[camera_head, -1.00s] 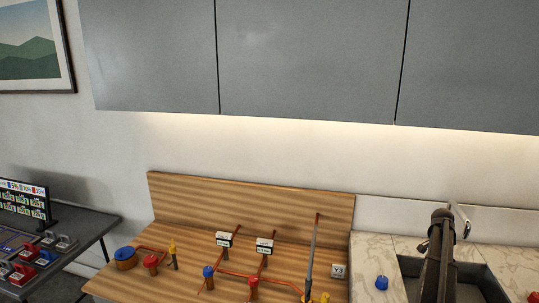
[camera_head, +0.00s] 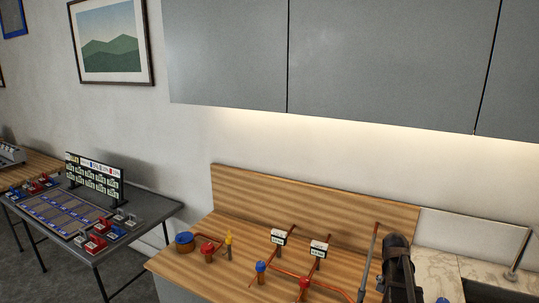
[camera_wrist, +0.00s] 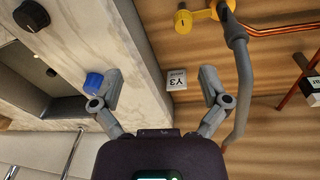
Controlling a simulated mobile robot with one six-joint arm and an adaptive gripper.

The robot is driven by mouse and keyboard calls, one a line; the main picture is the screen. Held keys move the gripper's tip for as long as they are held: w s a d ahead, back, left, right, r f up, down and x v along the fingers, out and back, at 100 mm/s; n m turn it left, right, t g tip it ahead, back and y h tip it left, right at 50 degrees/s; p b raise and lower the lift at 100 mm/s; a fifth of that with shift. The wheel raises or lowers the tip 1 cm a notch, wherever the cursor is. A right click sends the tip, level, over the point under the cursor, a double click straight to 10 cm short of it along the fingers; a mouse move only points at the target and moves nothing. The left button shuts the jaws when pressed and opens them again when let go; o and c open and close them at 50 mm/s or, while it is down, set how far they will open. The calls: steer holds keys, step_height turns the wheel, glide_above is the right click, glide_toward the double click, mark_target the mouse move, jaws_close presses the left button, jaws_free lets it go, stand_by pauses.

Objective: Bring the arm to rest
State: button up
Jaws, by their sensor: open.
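My arm (camera_head: 398,268) stands at the lower right in the head view, in front of the bench and sink edge. My gripper (camera_wrist: 160,86) shows in the wrist view with its two fingers spread wide and nothing between them touching either finger. A small white block marked Y3 (camera_wrist: 177,80) lies on the surface beyond the gap. A blue knob (camera_wrist: 93,82) appears close behind the left finger; whether they touch I cannot tell. In the head view the fingers cannot be made out.
A wooden bench (camera_head: 232,260) carries copper pipes, red and blue valves (camera_head: 261,267) and white labels. A grey hose (camera_wrist: 243,90) runs close to the right finger. The sink (camera_wrist: 45,75) shows beside the counter. A dark table (camera_head: 150,213) stands left; grey cabinets (camera_head: 390,60) hang above.

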steer(key=s+a+n, duration=0.4)
steer(key=s+a, duration=0.1)
steer(key=a, duration=0.8)
steer(key=s+a+n+y, duration=0.1)
steer(key=s+a+n, duration=0.3)
steer(key=a, duration=0.9)
steer(key=shift+s+a+f+n, duration=0.2)
steer(key=shift+s+f+n, duration=0.1)
steer(key=shift+s, duration=0.5)
